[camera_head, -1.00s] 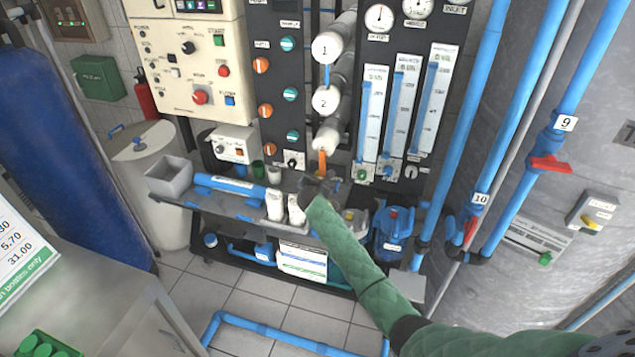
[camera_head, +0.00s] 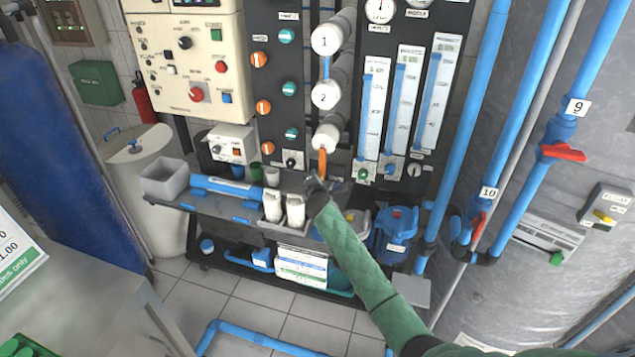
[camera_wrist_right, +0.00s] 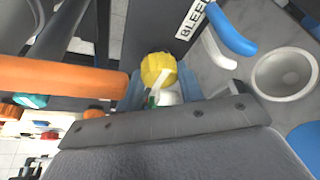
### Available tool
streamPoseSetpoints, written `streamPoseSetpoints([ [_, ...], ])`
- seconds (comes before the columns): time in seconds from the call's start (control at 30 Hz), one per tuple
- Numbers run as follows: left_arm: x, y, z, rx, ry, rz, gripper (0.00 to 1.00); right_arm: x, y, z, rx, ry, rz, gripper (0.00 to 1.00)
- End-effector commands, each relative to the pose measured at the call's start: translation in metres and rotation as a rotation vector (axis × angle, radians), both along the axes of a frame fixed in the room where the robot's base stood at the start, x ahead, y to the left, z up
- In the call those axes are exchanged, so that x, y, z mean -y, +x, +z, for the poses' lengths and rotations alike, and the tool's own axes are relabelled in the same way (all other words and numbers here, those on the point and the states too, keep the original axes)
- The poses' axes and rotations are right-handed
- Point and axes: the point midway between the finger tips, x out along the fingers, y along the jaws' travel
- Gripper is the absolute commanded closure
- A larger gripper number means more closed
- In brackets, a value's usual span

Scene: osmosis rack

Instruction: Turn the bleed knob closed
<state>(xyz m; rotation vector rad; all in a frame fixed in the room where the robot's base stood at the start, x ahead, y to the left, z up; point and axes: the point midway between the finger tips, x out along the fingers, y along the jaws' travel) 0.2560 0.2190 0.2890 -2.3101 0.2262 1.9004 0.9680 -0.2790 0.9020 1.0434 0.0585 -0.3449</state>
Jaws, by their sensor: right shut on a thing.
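The yellow bleed knob (camera_wrist_right: 158,68), with a white pointer bar across its face, shows in the right wrist view beside a label reading BLEED (camera_wrist_right: 190,20). My right gripper (camera_wrist_right: 160,90) has its bluish fingers on either side of the knob and is shut on it. In the head view my green-sleeved right arm reaches to the rack, with the right gripper (camera_head: 322,186) just below the orange pipe (camera_head: 322,164). The knob is hidden there behind the gripper. My left gripper is not in view.
The orange pipe passes close to the left of my right gripper in the wrist view. A blue-handled lever (camera_wrist_right: 232,28) is at the right. Flow tubes (camera_head: 405,105), white bottles (camera_head: 272,204) and a blue filter housing (camera_head: 397,235) surround the arm.

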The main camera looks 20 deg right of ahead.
Motion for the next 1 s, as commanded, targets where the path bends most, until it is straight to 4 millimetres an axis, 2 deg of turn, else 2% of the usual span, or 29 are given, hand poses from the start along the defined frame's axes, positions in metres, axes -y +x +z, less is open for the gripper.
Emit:
streamPoseSetpoints([
  [0.43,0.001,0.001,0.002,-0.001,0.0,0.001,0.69,0.001,0.0,-0.001,0.003,0.006,-0.001,0.85],
  [0.47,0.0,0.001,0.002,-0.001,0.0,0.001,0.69,0.001,0.0,-0.001,0.003,0.006,-0.001,0.59],
  [0.57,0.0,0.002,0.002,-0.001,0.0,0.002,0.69,0.001,0.0,-0.001,0.003,0.006,-0.001,0.41],
  [0.87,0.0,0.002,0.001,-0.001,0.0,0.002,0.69,0.0,-0.001,-0.001,0.003,0.005,0.0,0.41],
  [1.0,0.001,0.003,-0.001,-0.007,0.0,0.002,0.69,-0.002,-0.011,0.0,0.004,0.005,0.0,0.41],
])
